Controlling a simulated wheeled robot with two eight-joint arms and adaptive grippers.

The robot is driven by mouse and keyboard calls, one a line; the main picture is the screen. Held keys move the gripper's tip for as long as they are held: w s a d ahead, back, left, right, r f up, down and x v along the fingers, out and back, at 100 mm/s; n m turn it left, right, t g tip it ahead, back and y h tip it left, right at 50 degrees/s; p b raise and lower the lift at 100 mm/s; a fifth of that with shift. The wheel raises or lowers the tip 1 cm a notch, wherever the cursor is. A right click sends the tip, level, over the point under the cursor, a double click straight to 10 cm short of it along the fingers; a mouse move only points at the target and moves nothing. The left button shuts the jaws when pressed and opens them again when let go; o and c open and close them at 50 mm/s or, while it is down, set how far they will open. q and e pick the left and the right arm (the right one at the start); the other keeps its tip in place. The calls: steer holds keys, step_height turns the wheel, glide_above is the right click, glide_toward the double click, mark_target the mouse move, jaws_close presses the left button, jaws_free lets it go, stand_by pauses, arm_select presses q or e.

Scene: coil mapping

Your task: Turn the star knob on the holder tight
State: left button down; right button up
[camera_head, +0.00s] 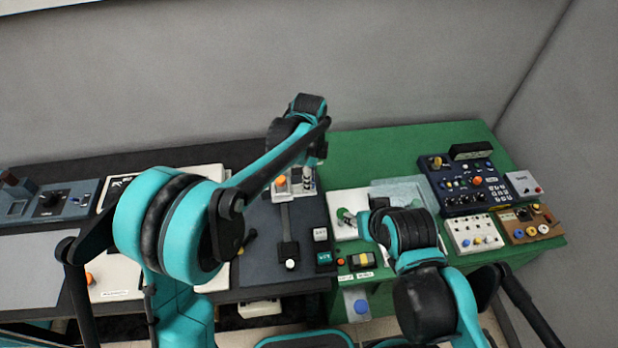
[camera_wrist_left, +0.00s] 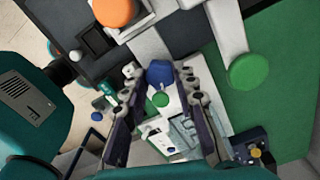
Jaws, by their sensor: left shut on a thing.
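A blue lobed knob (camera_wrist_left: 160,74), which looks like the star knob, sits between the fingertips of my left gripper in the left wrist view. My left gripper (camera_wrist_left: 158,76) is shut on it. In the head view my left gripper (camera_head: 309,165) hangs down from the wrist over the grey holder parts (camera_head: 302,186), at the seam between the dark and green benches. The knob is too small and covered to make out there. My right arm stands over the green bench. Its gripper does not show.
An orange knob (camera_head: 281,182) stands close left of my left gripper; it also shows large in the wrist view (camera_wrist_left: 115,11). A large green disc (camera_wrist_left: 250,71) is to the right there. A blue instrument box (camera_head: 468,183) stands far right. Green bench top (camera_head: 375,150) is clear behind.

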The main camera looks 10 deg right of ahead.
arm_select(q)
steer(key=c, duration=1.2)
jaws_free()
step_height(320, 180, up, 12)
steer(key=shift+a, duration=0.1)
